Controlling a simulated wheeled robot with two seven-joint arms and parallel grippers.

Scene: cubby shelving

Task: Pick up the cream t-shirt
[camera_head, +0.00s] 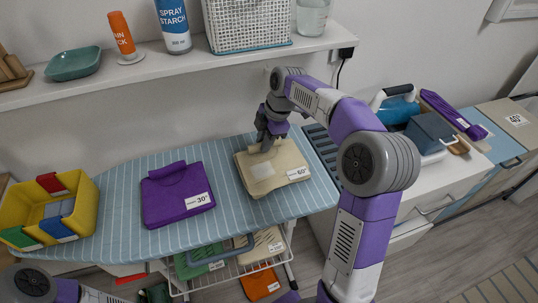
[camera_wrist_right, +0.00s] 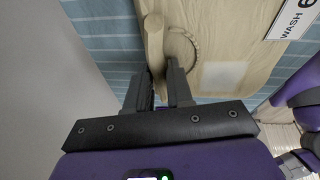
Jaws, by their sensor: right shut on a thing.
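The cream t-shirt (camera_head: 285,178) lies folded on the right part of the blue striped ironing board (camera_head: 120,205), with a "60" wash label on it. In the right wrist view the cream t-shirt (camera_wrist_right: 235,50) fills the upper middle, its collar near the fingers. My right gripper (camera_head: 267,143) reaches down to the shirt's far edge. In the right wrist view the right gripper (camera_wrist_right: 165,85) is shut on a raised fold of the cream cloth by the collar. The shirt still appears to rest on the board. My left gripper is out of view; only part of my left arm shows at lower left.
A purple folded shirt (camera_head: 176,196) labelled "30" lies left of the cream one. A yellow bin (camera_head: 88,205) stands at the board's left end. A wall shelf (camera_head: 180,58) with bottles and a white basket (camera_head: 247,24) is above. A wire rack with folded clothes is below.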

